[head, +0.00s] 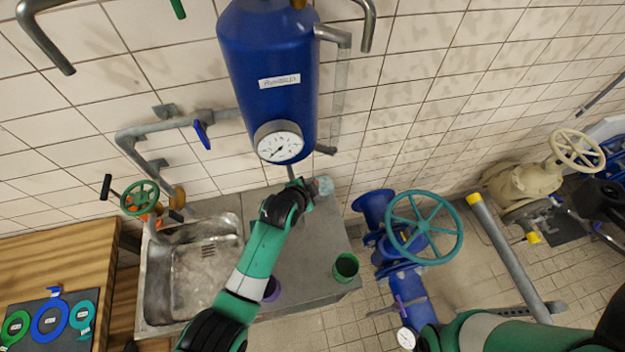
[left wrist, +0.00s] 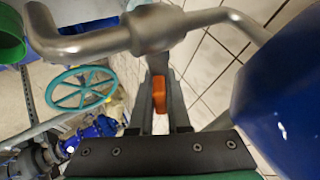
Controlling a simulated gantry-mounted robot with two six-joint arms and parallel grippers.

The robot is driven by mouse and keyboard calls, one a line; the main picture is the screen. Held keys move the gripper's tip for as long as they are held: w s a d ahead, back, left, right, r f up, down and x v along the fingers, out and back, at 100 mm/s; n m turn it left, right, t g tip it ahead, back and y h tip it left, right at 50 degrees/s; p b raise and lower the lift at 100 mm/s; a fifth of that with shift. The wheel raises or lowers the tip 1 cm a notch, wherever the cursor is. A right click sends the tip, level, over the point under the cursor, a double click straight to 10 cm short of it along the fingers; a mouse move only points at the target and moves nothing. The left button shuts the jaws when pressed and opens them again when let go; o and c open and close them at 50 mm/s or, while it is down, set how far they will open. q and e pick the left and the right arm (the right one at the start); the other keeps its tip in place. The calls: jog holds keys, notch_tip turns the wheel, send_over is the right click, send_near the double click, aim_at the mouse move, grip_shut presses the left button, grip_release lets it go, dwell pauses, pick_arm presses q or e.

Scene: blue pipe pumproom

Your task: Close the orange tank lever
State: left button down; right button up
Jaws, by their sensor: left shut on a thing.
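The blue tank (head: 268,55) hangs on the tiled wall with a white label and a round gauge (head: 279,141). My left gripper (head: 293,175) is just below the tank in the head view, above the grey counter. In the left wrist view, my left gripper (left wrist: 160,110) is shut on the orange lever (left wrist: 160,92), which shows between its two fingers. A grey metal pipe (left wrist: 155,30) with a thick fitting crosses just beyond the fingers. The lever is hidden in the head view. My right arm enters at the lower right, but its gripper is not in view.
A steel sink (head: 150,280) and a green cup (head: 346,267) stand below. A blue lever (head: 203,134) hangs from the left wall pipe. A teal handwheel (head: 424,228) sits on blue piping at the right. The blue tank body (left wrist: 280,90) is close at right in the wrist view.

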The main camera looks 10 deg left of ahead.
pick_arm(q)
jog(key=shift+a+m+g+h, duration=0.1)
jog(key=shift+m+g+h, duration=0.3)
jog(key=shift+g+h, duration=0.75)
jog(key=shift+g+y, duration=0.25)
jog(key=shift+g, duration=0.1)
jog(key=c, duration=0.9)
grip_release()
